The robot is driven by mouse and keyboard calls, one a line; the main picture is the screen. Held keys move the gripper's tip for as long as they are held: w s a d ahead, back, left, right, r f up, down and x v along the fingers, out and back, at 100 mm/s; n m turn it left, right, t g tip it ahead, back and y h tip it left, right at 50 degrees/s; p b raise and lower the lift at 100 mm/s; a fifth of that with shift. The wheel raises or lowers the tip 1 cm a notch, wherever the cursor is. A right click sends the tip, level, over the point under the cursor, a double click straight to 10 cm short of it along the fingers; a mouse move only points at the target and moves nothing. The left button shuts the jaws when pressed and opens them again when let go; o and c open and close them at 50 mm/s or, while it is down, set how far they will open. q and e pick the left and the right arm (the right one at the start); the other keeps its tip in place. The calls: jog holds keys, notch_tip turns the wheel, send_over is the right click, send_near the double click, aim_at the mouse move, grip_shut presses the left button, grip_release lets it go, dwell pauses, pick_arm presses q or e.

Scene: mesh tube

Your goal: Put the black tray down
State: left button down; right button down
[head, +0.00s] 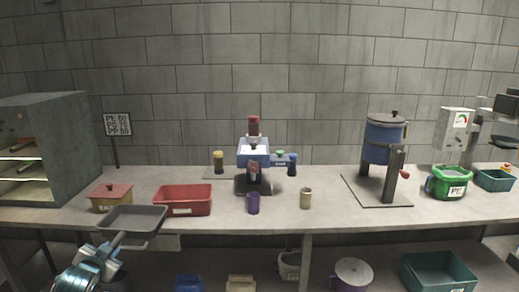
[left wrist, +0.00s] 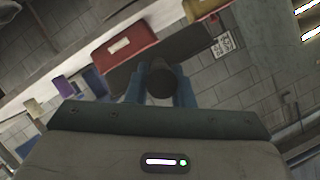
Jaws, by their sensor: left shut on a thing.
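The black tray (head: 132,218) is a flat, dark grey pan with a handle, at the left of the head view. My left gripper (head: 108,247) is shut on its handle and holds it at the front edge of the bench (head: 340,213). The tray looks raised and overlaps the bench edge; I cannot tell whether it touches. In the left wrist view the handle end (left wrist: 160,79) sits between the blue fingers of my gripper (left wrist: 160,92), with the dark tray (left wrist: 195,42) beyond. My right gripper is out of view.
Behind the tray stand a yellow box with a red lid (head: 111,197) and a red bin (head: 183,199). A grey oven (head: 60,145) is at far left. A purple cup (head: 253,203) and a blue press (head: 253,155) stand mid-bench.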

pick_arm(q)
jog(key=s+d+m+h, duration=0.1)
jog(key=s+d, duration=0.5)
jog(key=d, duration=0.6)
jog(key=s+d+m+h, duration=0.1)
jog(key=s+d, duration=0.5)
jog(key=d, duration=0.6)
jog(key=shift+s+d+r+h, duration=0.3)
jog(key=shift+s+d+h, duration=0.1)
jog(key=shift+h, duration=0.1)
jog(key=shift+w, duration=0.1)
